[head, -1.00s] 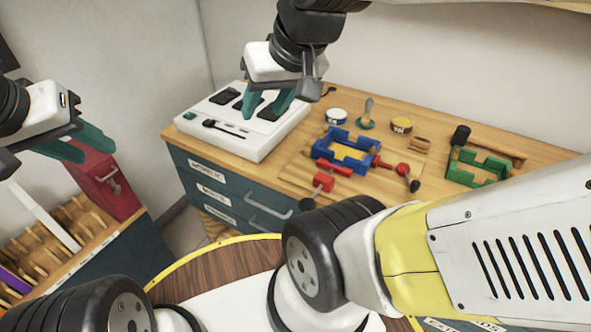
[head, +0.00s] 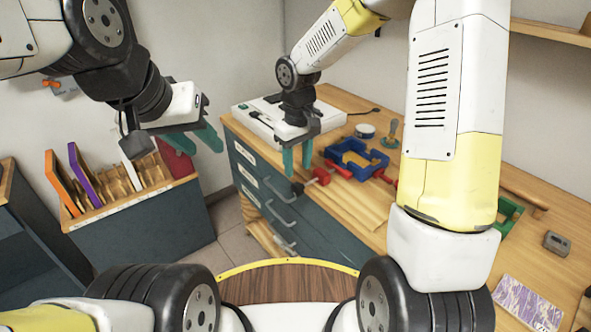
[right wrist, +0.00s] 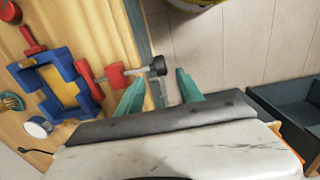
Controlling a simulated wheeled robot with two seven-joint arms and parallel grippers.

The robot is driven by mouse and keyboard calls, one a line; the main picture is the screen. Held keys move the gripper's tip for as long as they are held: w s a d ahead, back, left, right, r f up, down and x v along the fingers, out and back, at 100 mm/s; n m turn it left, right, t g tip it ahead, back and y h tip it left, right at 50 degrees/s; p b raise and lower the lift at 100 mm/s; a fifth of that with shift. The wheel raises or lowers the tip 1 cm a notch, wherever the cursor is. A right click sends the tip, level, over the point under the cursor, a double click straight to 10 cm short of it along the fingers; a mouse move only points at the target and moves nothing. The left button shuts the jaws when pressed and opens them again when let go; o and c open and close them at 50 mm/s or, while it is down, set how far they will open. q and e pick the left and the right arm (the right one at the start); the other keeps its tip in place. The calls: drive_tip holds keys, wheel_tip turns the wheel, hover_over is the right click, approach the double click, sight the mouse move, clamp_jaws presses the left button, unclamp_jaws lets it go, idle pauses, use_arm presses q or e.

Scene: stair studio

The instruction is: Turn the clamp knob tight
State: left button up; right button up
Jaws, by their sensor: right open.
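The clamp has a red jaw block (head: 320,177) and a metal screw ending in a black knob (head: 298,188), at the bench's front edge. A blue frame (head: 345,160) sits behind it. In the right wrist view the black knob (right wrist: 158,66) lies ahead of my fingertips, roughly between them in the picture, with the red block (right wrist: 115,75) to its left. My right gripper (head: 297,165) is open, pointing down just above the knob; no contact shows. My left gripper (head: 200,142) is open and empty over the left cabinet, away from the clamp.
A white switch panel (head: 255,112) stands at the bench's back left. A tin (head: 365,131) and a green-handled tool (head: 390,135) stand behind the blue frame. A green frame (head: 509,214) is partly hidden by my right arm. Drawer handles (head: 287,222) stick out below the bench edge.

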sight(296, 184)
wheel_tip(296, 184, down, 8)
drive_tip(key=shift+a+r, duration=0.1)
drive_tip(key=shift+c, duration=0.4)
drive_tip(key=shift+a, duration=0.1)
clamp_jaws()
